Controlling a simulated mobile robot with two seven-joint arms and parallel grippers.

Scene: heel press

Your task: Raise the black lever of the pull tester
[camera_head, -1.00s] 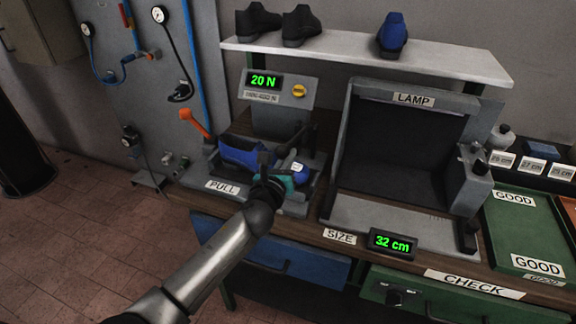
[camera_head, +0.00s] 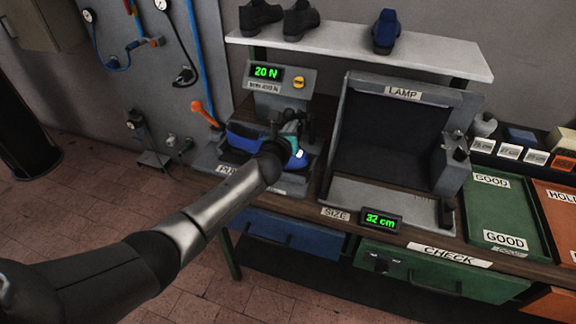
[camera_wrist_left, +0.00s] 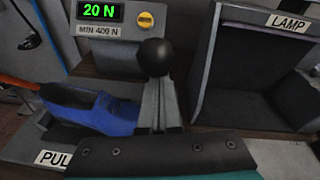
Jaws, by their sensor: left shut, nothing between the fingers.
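The pull tester (camera_head: 280,78) stands at the back of the bench, its display reading 20 N. A blue shoe (camera_head: 248,138) lies in it; it also shows in the left wrist view (camera_wrist_left: 95,108). The black lever's round knob (camera_wrist_left: 155,57) is upright in the left wrist view, straight ahead of my fingertips; its shaft is mostly hidden. My left gripper (camera_head: 278,122) is over the right part of the tester, shut and empty. Its fingers (camera_wrist_left: 158,85) point at the lever just below the knob; I cannot tell whether they touch. My right gripper is not in view.
An orange handle (camera_head: 205,113) rises at the tester's left. The lamp box (camera_head: 335,150) stands close on the right. A shelf (camera_head: 350,55) with shoes hangs above. Green (camera_head: 525,240) and orange (camera_head: 560,225) trays lie far right.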

